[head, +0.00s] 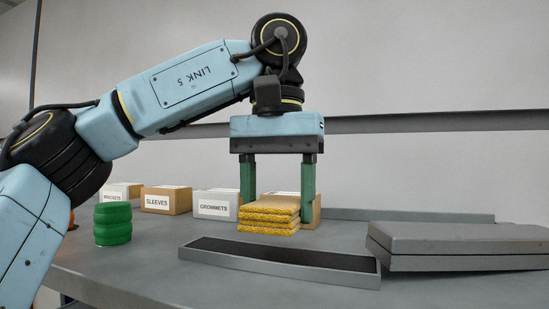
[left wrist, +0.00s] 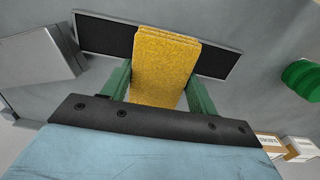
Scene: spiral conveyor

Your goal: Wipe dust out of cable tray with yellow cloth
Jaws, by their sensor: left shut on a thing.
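The yellow cloth (head: 268,214) is folded in several layers. My left gripper (head: 276,212) is shut on it, with a green finger on each side, and holds it above the table just behind the cable tray. The cloth also shows between the fingers in the left wrist view (left wrist: 165,65). The cable tray (head: 280,268) is a long, shallow grey tray with a dark inside, lying on the table in front of and below the cloth. It shows beyond the cloth in the left wrist view (left wrist: 236,68). I cannot make out dust in it. My right gripper is not in view.
Two stacked grey slabs (head: 460,248) lie close to the tray's right end. Green rings (head: 112,224) are stacked at the left. Labelled boxes, among them SLEEVES (head: 166,199) and GROMMETS (head: 216,205), stand behind.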

